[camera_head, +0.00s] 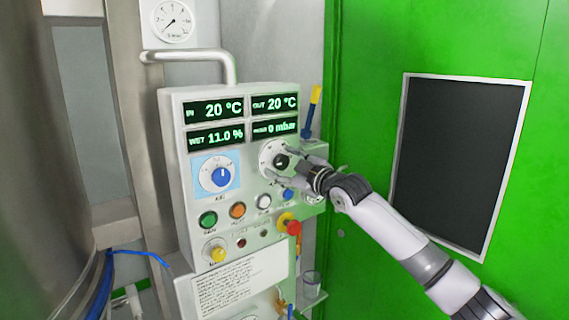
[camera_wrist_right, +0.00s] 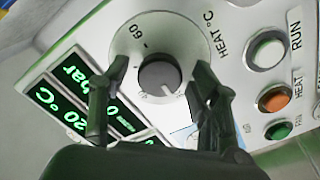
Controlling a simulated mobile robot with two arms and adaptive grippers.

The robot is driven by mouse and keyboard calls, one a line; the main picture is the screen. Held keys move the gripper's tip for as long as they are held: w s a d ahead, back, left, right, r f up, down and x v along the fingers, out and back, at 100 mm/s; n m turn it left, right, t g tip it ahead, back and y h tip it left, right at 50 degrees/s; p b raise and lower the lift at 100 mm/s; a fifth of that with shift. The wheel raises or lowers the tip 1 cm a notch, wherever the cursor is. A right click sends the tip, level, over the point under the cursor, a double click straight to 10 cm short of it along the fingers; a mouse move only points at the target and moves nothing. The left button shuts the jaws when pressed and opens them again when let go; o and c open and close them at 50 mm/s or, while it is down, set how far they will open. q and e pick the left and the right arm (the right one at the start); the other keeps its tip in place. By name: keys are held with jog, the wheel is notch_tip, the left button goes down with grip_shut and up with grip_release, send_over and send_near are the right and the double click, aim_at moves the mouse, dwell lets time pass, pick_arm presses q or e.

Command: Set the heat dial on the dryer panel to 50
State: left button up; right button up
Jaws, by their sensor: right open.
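The dryer panel (camera_head: 180,215) is a pale box with green-lit displays above its dials and buttons. The heat dial (camera_head: 281,160) is a dark knob on a round white scale at the panel's right. In the right wrist view the heat dial (camera_wrist_right: 160,75) shows close up, with "HEAT °C" and a 60 mark beside it. A pale pointer line on the knob points to the lower right of that picture; its exact reading cannot be told. My right gripper (camera_head: 283,170) is open, its fingers on either side of the knob. Whether they touch it is unclear. My left gripper is out of view.
A blue dial (camera_head: 220,177) sits left of the heat dial. Several coloured buttons and a red knob (camera_head: 291,227) lie below. A pipe handle (camera_head: 190,56) rises above the panel. A green wall (camera_head: 365,50) with a dark window (camera_head: 458,165) stands at right.

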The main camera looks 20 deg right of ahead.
jog(key=shift+c, duration=0.2)
jog(key=c, duration=1.1)
